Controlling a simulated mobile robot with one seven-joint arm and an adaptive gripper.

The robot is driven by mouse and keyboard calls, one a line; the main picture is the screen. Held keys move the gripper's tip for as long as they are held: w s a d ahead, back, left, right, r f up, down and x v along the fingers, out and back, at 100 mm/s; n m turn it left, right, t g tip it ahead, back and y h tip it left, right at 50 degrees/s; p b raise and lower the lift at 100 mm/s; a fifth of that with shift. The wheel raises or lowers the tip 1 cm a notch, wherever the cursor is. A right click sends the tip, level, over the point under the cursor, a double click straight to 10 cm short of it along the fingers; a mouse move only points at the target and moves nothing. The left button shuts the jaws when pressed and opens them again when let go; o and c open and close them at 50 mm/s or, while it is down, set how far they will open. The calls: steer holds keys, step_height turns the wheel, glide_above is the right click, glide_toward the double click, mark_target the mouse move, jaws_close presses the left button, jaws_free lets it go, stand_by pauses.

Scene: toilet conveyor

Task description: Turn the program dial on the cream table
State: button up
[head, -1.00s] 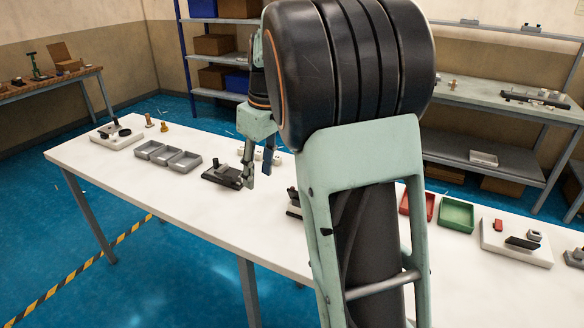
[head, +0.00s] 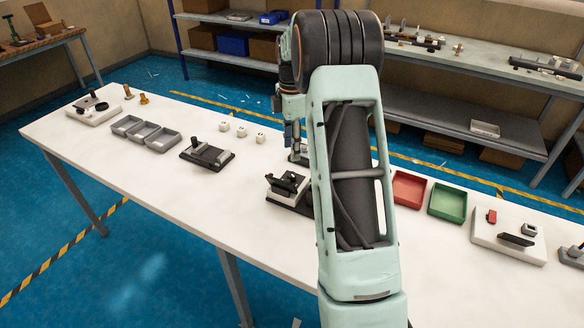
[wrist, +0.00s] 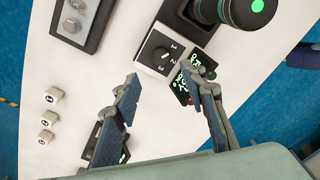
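The program dial (wrist: 160,52) shows in the wrist view as a black knob with a pale pointer line, on a dark-faced block with the numbers 1, 2 and 3. My gripper (wrist: 161,76) is open and empty, its two blue-grey fingers spread apart just below the dial block in that picture. No contact with the knob shows. In the head view my gripper (head: 293,143) is over the far side of the cream table (head: 225,205), partly hidden by my arm. I cannot pick out the dial surely in the head view.
A dark cylinder with a green light (wrist: 245,10) stands near the dial. White cubes (head: 242,131), grey trays (head: 145,133), a red tray (head: 408,189) and a green tray (head: 447,202) stand around.

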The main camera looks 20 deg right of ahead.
mark_target(292, 174)
step_height(292, 174, down, 10)
steer(key=shift+r+p, duration=0.2)
steer(key=shift+p, duration=0.25)
jaws_close()
